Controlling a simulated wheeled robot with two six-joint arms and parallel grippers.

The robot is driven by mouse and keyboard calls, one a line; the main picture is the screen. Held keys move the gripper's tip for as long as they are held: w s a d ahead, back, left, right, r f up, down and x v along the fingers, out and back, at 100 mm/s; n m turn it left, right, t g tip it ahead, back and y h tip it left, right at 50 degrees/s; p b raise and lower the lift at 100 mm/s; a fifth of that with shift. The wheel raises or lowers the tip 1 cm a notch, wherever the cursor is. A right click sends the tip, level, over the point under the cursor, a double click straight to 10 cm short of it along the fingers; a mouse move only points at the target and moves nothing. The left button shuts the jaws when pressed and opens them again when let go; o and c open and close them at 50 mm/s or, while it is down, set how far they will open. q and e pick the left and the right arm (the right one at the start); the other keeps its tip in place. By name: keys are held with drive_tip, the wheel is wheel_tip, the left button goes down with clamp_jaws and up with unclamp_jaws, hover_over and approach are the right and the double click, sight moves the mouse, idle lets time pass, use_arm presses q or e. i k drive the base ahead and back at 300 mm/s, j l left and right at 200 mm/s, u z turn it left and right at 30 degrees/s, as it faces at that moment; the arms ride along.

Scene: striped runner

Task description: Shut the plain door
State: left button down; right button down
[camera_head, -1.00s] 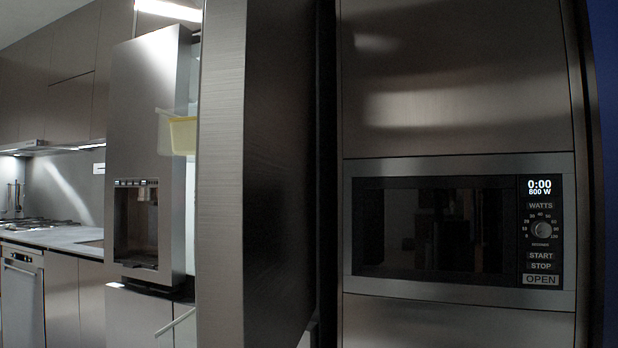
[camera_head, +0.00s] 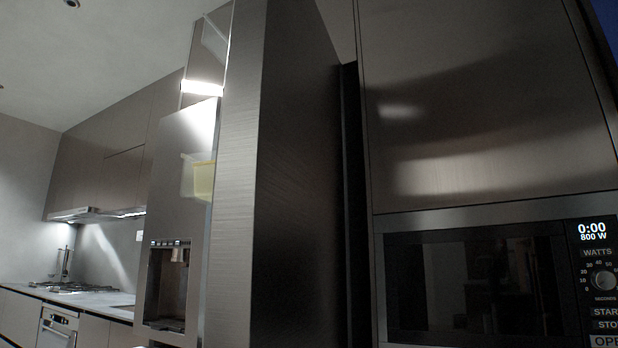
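The plain door (camera_head: 299,190) stands open toward me, seen nearly edge-on in the middle of the view. Its light brushed edge (camera_head: 236,200) faces me and its dark outer face turns to the right. A pale yellow bin (camera_head: 203,180) sticks out to the left of the edge, apparently on the door's inner side. Behind it to the left is another door with a dispenser (camera_head: 167,285). The door's lower part is below the frame. Neither of my grippers is in view.
A tall cabinet (camera_head: 480,110) with a microwave (camera_head: 475,285) stands close on the right of the door. A counter (camera_head: 95,298) with a hob, an oven (camera_head: 58,328) and a range hood (camera_head: 85,214) lies further back left. The floor is out of view.

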sight(276, 272)
drive_tip(key=i+j+z, duration=0.1)
drive_tip(key=j, duration=0.2)
drive_tip(key=i+j+z, duration=0.1)
drive_tip(key=i+j, duration=0.15)
drive_tip(key=i+j+z, duration=0.1)
drive_tip(key=j, duration=0.35)
drive_tip(key=i+j+z, duration=0.1)
drive_tip(key=j, duration=0.25)
drive_tip(key=i+j+z, duration=0.1)
drive_tip(key=j, duration=0.3)
drive_tip(key=l+u, duration=0.5)
drive_tip(key=l, duration=1.1)
